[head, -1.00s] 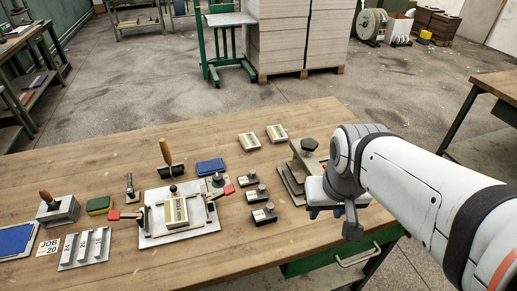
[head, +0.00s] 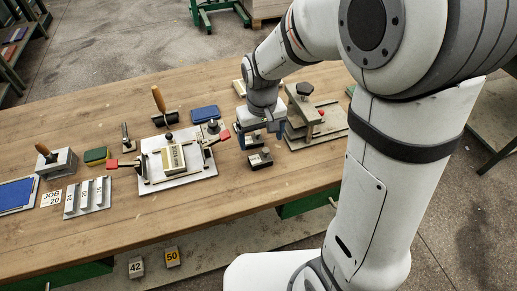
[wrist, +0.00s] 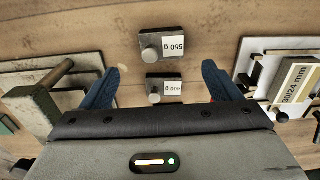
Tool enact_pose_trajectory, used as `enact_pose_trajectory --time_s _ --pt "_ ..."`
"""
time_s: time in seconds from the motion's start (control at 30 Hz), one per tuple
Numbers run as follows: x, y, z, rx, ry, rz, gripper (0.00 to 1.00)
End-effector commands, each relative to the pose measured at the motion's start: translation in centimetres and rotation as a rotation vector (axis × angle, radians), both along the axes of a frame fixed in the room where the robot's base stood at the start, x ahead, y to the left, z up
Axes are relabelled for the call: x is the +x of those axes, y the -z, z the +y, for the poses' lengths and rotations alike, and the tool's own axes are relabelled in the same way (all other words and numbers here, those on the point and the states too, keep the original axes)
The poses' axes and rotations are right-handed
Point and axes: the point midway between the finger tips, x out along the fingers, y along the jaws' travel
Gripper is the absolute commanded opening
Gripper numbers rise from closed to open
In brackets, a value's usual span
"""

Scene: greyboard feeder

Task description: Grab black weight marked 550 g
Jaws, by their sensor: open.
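The black weight marked 550 g (wrist: 174,45) lies flat on the wooden bench, with a grey knob and a white label, at the top middle of the wrist view. In the head view it appears to be the front weight (head: 260,159). A second black weight (wrist: 164,88), labelled what looks like 400 g, lies just below it in the wrist view. My gripper (wrist: 160,70) is open and empty, its blue fingers to either side of this second weight. In the head view my gripper (head: 262,137) hangs just behind the front weight and hides what is under it.
A clamp stand (head: 305,115) with a black knob stands close to the right of my gripper. A metal fixture plate (head: 180,180) holding a 30/24 mm block lies to the left. Bare wood (head: 235,200) lies in front of the weights. Plates marked 42 (head: 136,267) and 50 (head: 172,257) sit lower down.

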Motion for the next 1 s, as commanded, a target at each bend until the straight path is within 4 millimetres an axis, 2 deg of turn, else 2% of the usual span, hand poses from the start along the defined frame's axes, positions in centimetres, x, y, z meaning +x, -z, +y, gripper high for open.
enact_pose_trajectory --time_s 0.53,0.83,1.0 --pt "-0.5 7.0 0.3 -0.001 -0.002 0.003 0.84" --pt "-0.5 7.3 0.3 0.000 -0.002 0.000 0.83" --pt "-0.5 7.3 0.3 0.000 -0.002 0.000 0.69"
